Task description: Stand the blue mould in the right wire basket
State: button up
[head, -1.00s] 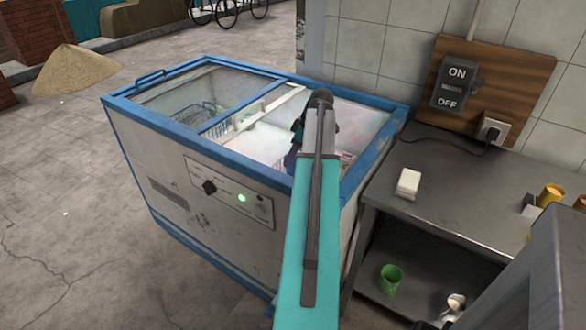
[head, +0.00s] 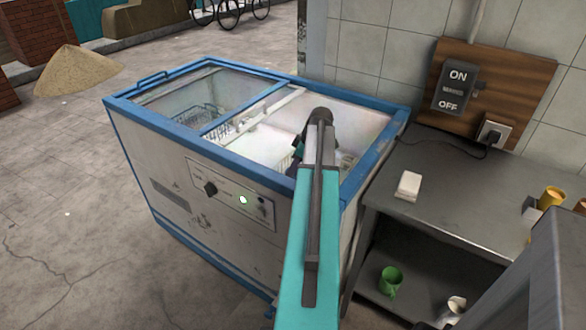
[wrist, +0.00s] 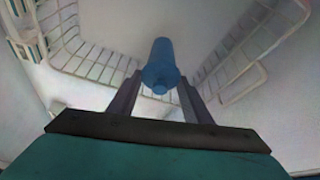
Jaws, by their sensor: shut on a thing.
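The blue mould (wrist: 161,65) is a rounded cylinder held between the two fingers of my gripper (wrist: 160,92) in the wrist view. It points away from the wrist camera, with white wire racks on both sides. In the head view my gripper is inside the right opening of the chest freezer (head: 215,205), and my arm hides the mould.
The freezer's blue rim (head: 352,185) surrounds the opening close to my arm. Another wire basket (head: 200,118) shows under the left glass. A metal table (head: 450,205) to the right holds a white block (head: 408,186) and cups. A green mug (head: 390,280) stands on its lower shelf.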

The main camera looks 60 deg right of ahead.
jog(key=shift+f+b, duration=0.3)
jog(key=shift+f, duration=0.4)
dwell(0.3)
jog(key=o, duration=1.6)
jog(key=shift+r, duration=0.2)
jog(key=shift+r+p, duration=0.45)
jog(key=shift+r, duration=0.15)
jog(key=b+v, duration=0.1)
jog(key=v, duration=1)
jog(key=shift+s+r, duration=0.2)
jog(key=shift+r, duration=0.15)
